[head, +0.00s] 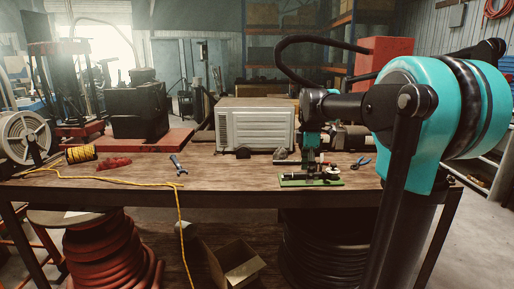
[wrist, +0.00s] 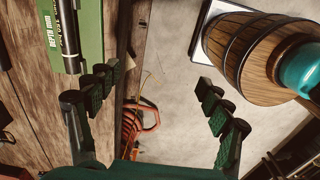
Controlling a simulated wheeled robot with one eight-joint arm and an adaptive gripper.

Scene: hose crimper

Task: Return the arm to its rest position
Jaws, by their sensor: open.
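My arm reaches in from the right in the head view. My gripper (head: 312,155) points down above the front part of the workbench (head: 225,172). In the wrist view my gripper (wrist: 158,84) is open, with its fingers wide apart and nothing between them. A green-based device (head: 310,181) sits on the bench just under and in front of the gripper. Its green plate with white lettering (wrist: 90,25) shows at the upper left of the wrist view, beside the left finger. Part of the device is hidden behind the gripper in the head view.
A beige ribbed box (head: 255,127) stands behind the gripper. A wrench (head: 178,165), blue pliers (head: 361,162) and a yellow cord (head: 150,181) lie on the bench. A wooden barrel (wrist: 262,50) stands on the floor beyond the bench edge.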

